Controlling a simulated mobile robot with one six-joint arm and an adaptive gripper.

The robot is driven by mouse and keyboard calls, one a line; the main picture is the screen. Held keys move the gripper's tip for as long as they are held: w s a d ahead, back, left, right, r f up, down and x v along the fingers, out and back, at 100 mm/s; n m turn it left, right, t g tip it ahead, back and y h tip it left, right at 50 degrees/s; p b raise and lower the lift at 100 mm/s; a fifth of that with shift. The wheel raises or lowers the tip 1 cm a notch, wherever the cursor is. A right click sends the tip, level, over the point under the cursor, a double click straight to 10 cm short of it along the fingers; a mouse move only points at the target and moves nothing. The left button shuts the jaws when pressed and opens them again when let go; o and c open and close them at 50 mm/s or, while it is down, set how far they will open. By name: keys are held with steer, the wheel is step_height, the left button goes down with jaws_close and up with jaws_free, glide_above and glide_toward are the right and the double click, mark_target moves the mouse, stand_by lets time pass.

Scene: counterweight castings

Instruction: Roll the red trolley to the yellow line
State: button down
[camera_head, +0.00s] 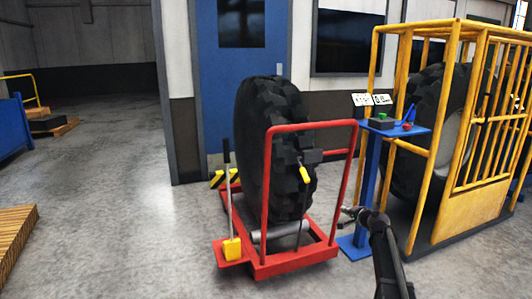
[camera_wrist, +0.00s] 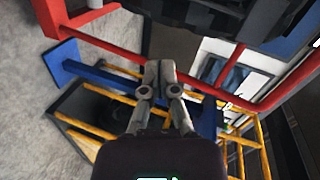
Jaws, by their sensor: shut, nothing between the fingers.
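The red trolley (camera_head: 293,264) stands on the concrete floor in the middle of the head view, with a large black tyre (camera_head: 262,140) upright on it. Its red handle frame (camera_head: 312,126) rises on the near side. A yellow pedal or block (camera_head: 232,248) sits at its front left. My gripper (camera_head: 346,213) is shut and empty, just right of the trolley's right upright. In the wrist view my gripper (camera_wrist: 160,66) is shut below the red bars (camera_wrist: 240,98), and I cannot tell whether it touches them. I see no yellow line on the floor.
A blue stand (camera_head: 371,185) with a control box is close right of the trolley. A yellow cage (camera_head: 455,190) holding another tyre stands behind it. A blue door (camera_head: 240,75) is behind. Floor on the left is open, with wooden pallets (camera_head: 14,240) at the edge.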

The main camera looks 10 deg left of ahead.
steer(key=w+a+n+g+h+p, duration=0.1)
steer(key=w+a+n+h+p, duration=0.2)
steer(key=a+n, duration=0.4)
steer(key=w+a+n+g+h+p, duration=0.1)
steer(key=w+a+n+h+p, duration=0.2)
steer(key=a, duration=0.5)
steer(key=a+r+n+t+h+p, duration=0.2)
steer(key=a+r+n+t, duration=0.2)
steer(key=a+r+n, duration=0.3)
steer(key=a+r+n+t+h+p, duration=0.3)
steer(key=a+r+n, duration=0.4)
steer(key=a+r, duration=0.4)
steer(key=a, duration=0.6)
steer(key=shift+s+a+r+t, duration=0.25)
steer(key=shift+s+r+t, duration=0.05)
steer(key=shift+t, duration=0.1)
steer(key=shift+w+d, duration=0.1)
steer(key=shift+w, duration=0.05)
steer(key=f+p+x, duration=0.1)
steer(key=x, duration=0.9)
steer(key=shift+s+d+r, duration=0.1)
steer(key=shift+s+d, duration=0.5)
steer(key=shift+s, duration=0.25)
steer(key=shift+s+d+r, duration=0.1)
steer(key=shift+s+d, duration=0.5)
steer(key=shift+s, duration=0.25)
